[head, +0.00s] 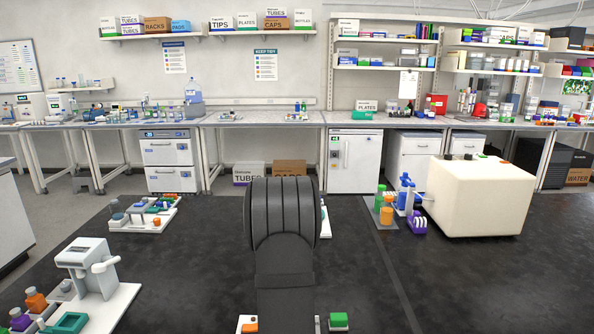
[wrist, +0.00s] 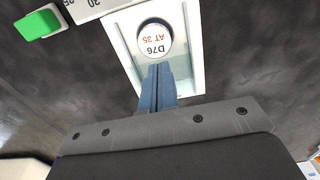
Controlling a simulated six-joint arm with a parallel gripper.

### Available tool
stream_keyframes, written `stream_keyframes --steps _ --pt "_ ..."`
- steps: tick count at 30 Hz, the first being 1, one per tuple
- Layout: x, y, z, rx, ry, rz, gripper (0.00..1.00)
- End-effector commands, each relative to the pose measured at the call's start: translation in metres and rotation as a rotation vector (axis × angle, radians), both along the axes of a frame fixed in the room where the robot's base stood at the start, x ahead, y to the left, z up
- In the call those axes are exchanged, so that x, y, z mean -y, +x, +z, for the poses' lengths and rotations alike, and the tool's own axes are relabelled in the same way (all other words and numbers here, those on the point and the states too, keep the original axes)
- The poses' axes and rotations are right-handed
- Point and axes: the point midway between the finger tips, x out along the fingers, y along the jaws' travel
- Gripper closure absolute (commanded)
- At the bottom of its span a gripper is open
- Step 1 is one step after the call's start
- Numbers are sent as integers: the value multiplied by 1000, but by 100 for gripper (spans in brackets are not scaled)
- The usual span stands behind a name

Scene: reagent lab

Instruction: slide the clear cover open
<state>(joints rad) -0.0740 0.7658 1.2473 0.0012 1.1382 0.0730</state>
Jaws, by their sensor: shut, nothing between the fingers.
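In the wrist view, a white-framed pale panel (wrist: 189,72) lies under my gripper. A round label (wrist: 154,42) at its upper part reads "D76 AT 35", upside down. I cannot clearly tell the clear cover from the frame and panel. My gripper (wrist: 158,68) has two blue-grey fingers pressed together, with nothing between them. Their tips are over the panel, just below the round label. I cannot tell whether they touch it. In the head view my own arm hides the gripper and the panel.
A green block (wrist: 38,22) on a white base is at the upper left of the wrist view, beside a strip marked with numbers. In the head view, a cream box (head: 480,195) stands right and a white stand (head: 88,262) left.

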Motion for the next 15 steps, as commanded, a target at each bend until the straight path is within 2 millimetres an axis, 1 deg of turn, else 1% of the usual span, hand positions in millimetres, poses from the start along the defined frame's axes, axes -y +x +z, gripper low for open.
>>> stream_keyframes --steps 1,6,15 --pt "0 1 6 3 0 0 100" --pt "0 2 21 7 0 0 100" --pt "1 3 45 10 0 -1 100"
